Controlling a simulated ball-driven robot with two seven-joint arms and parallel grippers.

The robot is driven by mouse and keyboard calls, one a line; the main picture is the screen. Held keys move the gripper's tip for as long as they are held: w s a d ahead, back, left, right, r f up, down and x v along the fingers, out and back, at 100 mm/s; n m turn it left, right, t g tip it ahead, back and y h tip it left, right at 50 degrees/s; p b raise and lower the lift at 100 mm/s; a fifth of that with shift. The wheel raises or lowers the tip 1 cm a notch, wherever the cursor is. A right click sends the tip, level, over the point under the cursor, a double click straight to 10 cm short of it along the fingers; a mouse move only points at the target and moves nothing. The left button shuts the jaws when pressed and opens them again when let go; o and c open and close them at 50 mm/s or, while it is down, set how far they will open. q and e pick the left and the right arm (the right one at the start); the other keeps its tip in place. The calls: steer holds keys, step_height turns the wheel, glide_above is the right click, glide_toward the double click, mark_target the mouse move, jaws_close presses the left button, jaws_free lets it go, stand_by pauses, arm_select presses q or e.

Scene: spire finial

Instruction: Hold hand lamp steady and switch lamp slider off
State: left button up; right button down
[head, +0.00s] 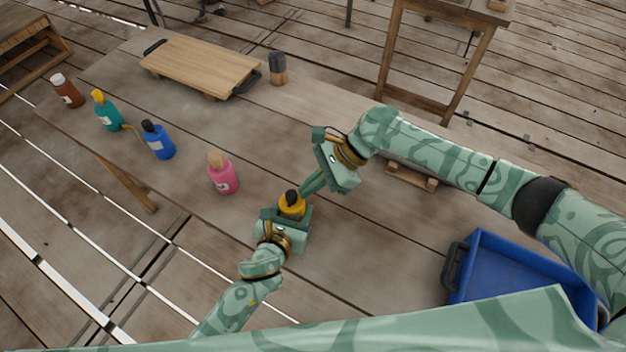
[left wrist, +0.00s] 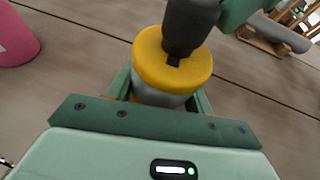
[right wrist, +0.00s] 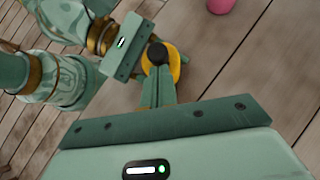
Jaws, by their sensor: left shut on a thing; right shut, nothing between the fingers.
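The hand lamp (head: 291,206) has a yellow top with a dark grey upper part and stands on the plank table. My left gripper (head: 287,219) is shut around its body; the lamp also shows in the left wrist view (left wrist: 172,68), with a small dark slot at the base of the dark part. My right gripper (head: 306,188) is shut and empty, its fingertips right beside the lamp's top. In the right wrist view its closed fingers (right wrist: 158,85) overlap the edge of the lamp (right wrist: 173,62). I cannot tell whether they touch it or how the slider is set.
A pink bottle (head: 222,176) stands left of the lamp, with blue (head: 158,141), teal (head: 107,112) and brown (head: 68,91) bottles beyond. A wooden board (head: 203,66) and a dark-topped canister (head: 278,70) are at the back. A blue crate (head: 520,262) is at right.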

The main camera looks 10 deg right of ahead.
steer(key=shift+s+a, duration=0.4)
steer(key=shift+s, duration=0.25)
steer(key=d+f+v, duration=0.2)
steer(key=v, duration=1.1)
steer(key=shift+w, duration=0.3)
arm_select(q)
steer(key=o, duration=1.1)
